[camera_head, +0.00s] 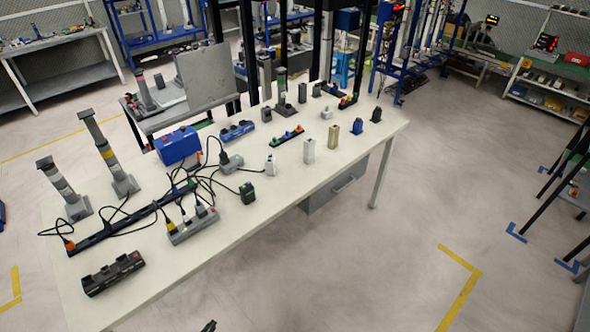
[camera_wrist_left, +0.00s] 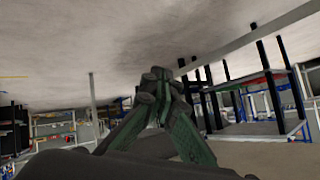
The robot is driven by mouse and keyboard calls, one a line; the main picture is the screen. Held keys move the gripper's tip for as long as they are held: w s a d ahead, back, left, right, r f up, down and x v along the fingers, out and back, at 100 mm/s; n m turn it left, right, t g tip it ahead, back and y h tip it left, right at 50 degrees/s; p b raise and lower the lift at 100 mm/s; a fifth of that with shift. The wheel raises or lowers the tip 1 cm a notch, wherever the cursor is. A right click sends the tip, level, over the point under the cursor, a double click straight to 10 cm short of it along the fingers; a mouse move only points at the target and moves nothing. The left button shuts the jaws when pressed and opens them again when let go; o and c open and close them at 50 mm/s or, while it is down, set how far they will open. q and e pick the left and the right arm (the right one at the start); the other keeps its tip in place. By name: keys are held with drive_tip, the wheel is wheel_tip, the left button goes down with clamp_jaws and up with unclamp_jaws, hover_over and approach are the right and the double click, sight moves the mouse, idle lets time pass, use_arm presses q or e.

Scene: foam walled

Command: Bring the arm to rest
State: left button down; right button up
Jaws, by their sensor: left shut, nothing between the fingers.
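My left gripper (camera_wrist_left: 152,85) fills the middle of the left wrist view; its dark green fingers come together at the tips, with nothing between them. In the head view only a small dark tip of it (camera_head: 209,326) shows at the bottom edge, apart from the front of the white table (camera_head: 215,255). The rest of that arm is out of the head view. My right gripper shows in neither view.
The table carries a black device (camera_head: 113,273), power strips with cables (camera_head: 193,226), a blue box (camera_head: 178,146) and several small upright parts. A grey drawer unit (camera_head: 335,188) hangs below it. Open floor (camera_head: 375,270) lies right of the table, with yellow tape marks.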

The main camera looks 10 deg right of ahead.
use_arm(q)
drive_tip(key=s+a+f+n+g+y, duration=0.1)
drive_tip(key=s+a+f+g, duration=0.1)
drive_tip(key=s+f, duration=0.55)
drive_tip(key=s+a+f+n+g+y, duration=0.15)
drive_tip(key=s+f, duration=0.25)
drive_tip(key=s, duration=0.6)
drive_tip(key=s+a+f+n+g, duration=0.2)
drive_tip(key=s+f, duration=0.3)
drive_tip(key=s, duration=0.4)
drive_tip(key=s+f+n+g, duration=0.1)
drive_tip(key=s+f+g, duration=0.1)
drive_tip(key=s, duration=1)
drive_tip(key=s+d+f+n+g, duration=0.1)
drive_tip(key=s+f+g, duration=0.1)
drive_tip(key=s, duration=1)
drive_tip(key=shift+s+f, duration=0.35)
drive_tip(key=shift+f, duration=0.35)
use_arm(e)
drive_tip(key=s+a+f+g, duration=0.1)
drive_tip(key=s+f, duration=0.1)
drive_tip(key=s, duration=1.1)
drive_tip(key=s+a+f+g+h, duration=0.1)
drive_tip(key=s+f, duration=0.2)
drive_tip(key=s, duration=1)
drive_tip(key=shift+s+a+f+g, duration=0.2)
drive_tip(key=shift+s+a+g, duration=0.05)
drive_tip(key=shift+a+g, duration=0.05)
